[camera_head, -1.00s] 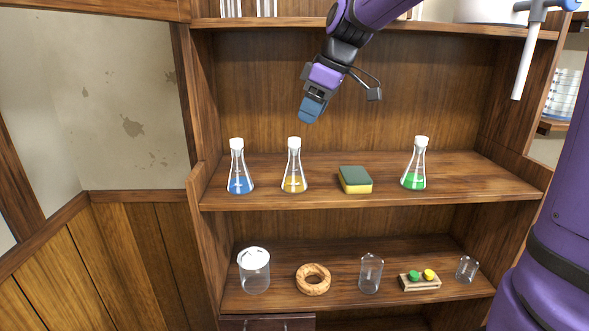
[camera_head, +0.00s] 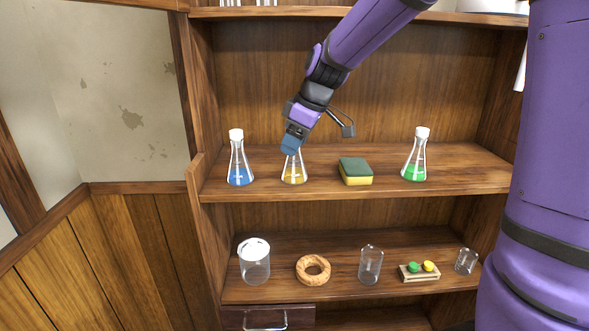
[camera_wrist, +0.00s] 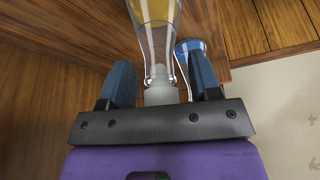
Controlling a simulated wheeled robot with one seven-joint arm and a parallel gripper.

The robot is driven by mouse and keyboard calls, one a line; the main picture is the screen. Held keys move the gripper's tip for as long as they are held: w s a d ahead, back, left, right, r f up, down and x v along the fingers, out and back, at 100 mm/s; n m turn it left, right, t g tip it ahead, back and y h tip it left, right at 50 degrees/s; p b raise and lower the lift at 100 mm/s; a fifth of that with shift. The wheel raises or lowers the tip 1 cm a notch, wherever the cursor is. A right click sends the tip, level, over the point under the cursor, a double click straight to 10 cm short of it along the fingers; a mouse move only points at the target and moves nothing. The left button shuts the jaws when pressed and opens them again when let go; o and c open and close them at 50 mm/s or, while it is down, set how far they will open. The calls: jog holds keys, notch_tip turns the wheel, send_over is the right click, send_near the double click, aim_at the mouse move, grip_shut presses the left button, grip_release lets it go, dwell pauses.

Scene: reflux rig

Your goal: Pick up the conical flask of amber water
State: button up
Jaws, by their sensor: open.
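The conical flask of amber water (camera_head: 294,174) stands upright on the upper shelf, left of the middle. Its white stopper and upper neck are hidden behind my gripper in the head view. My gripper (camera_head: 291,146) is at the top of this flask, pointing down. In the wrist view the open jaws (camera_wrist: 163,84) have one blue finger on each side of the flask's neck, with gaps showing. The white stopper (camera_wrist: 161,96) is between the fingers, near the palm. The amber water (camera_wrist: 155,10) shows at the top edge.
A blue-water flask (camera_head: 239,172) stands close on the left; it also shows beside the right finger in the wrist view (camera_wrist: 190,47). A green and yellow sponge (camera_head: 355,172) and a green-water flask (camera_head: 415,168) stand to the right. Glassware and a cork ring (camera_head: 313,269) fill the lower shelf.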

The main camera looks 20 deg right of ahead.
jog(key=shift+f, duration=0.15)
grip_shut()
jog(key=shift+r, duration=0.2)
dwell(0.3)
